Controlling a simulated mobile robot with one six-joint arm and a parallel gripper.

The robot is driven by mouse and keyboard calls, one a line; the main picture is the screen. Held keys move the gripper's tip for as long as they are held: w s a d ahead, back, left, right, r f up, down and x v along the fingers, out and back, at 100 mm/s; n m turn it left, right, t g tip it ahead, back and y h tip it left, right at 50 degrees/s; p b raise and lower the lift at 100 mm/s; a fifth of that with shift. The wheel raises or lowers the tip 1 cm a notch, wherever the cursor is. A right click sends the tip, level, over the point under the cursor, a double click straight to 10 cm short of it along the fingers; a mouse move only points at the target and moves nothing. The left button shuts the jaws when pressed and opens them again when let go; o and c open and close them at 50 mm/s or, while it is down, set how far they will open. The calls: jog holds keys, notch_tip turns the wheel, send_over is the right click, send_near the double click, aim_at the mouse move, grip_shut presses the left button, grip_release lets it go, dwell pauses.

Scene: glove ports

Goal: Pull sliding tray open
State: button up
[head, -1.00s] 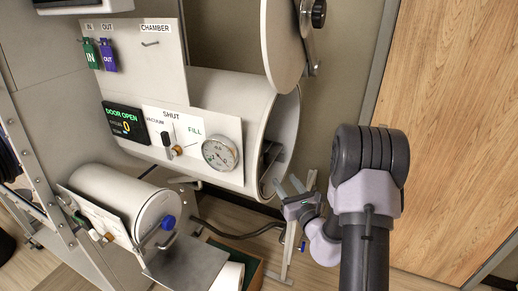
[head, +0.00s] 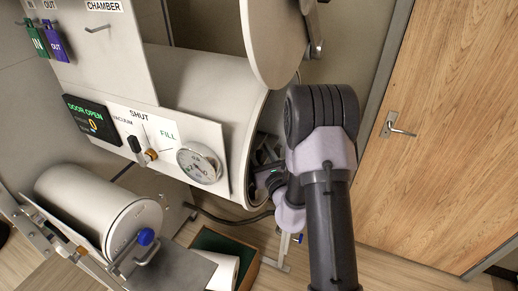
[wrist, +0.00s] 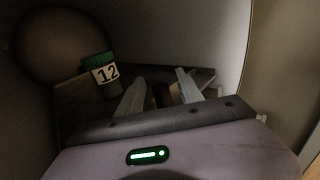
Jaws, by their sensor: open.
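The sliding tray (wrist: 75,98) is a dark flat plate inside the round chamber, in the wrist view. A container with a green top and a white label "12" (wrist: 104,74) stands on it at the left. My gripper (wrist: 158,92) is open, its two pale fingers reaching over the tray. A dark rounded piece (wrist: 162,95) shows between the fingers; I cannot tell whether it is the tray's handle or whether they touch it. In the head view my gripper (head: 268,178) is at the chamber's open mouth, partly hidden by my arm.
The large white chamber (head: 205,88) has its round door (head: 277,40) swung open above the mouth. A pressure gauge (head: 200,163) and a "DOOR OPEN" display (head: 90,118) are on its front panel. A smaller cylinder (head: 95,210) with a blue knob is at lower left.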

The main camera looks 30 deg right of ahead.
jog(key=shift+c, duration=0.2)
grip_shut()
dwell(1.1)
